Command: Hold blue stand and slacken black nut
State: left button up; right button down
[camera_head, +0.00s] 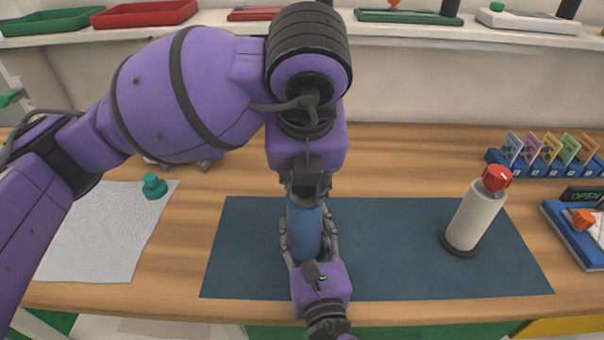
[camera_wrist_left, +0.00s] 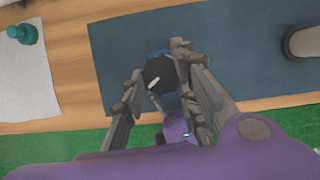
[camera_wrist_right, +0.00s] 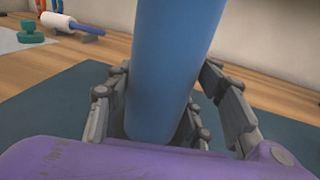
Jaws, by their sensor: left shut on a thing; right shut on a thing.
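The blue stand (camera_head: 305,228) is an upright blue cylinder on the dark blue mat (camera_head: 385,245) in the head view. It fills the middle of the right wrist view (camera_wrist_right: 172,65). My right gripper (camera_head: 303,250) comes from the front edge and is shut around the stand's lower part. My left gripper (camera_head: 306,190) points down from above and is shut on the black nut at the stand's top. The black nut (camera_wrist_left: 159,72) shows in the left wrist view as a dark round top with a white mark, between the fingers. The head view hides it.
A white cylinder (camera_head: 474,220) with a red knob (camera_head: 497,178) stands on the mat at the right. Card holders (camera_head: 545,165) stand at the far right. The mat between stand and white cylinder is clear.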

pick_arm(q)
jog(key=n+y, duration=0.1)
jog(key=n, duration=0.3)
jog(key=shift+n+y, duration=0.4)
pick_arm(e)
jog(key=shift+d+r, duration=0.1)
jog(key=shift+r, duration=0.15)
pick_arm(q)
jog(key=shift+s+d+n+g+y, duration=0.1)
jog(key=shift+n+g+y, duration=0.25)
jog(key=shift+n, duration=0.65)
jog(key=shift+d+n+g+y, duration=0.1)
jog(key=shift+n+g+y, duration=0.25)
jog(key=shift+n, duration=0.65)
pick_arm(e)
jog(key=shift+w+d+f, duration=0.1)
jog(key=shift+w+d, duration=0.05)
pick_arm(q)
jog(key=shift+f, duration=0.1)
jog(key=o, duration=1)
jog(key=shift+d, duration=0.1)
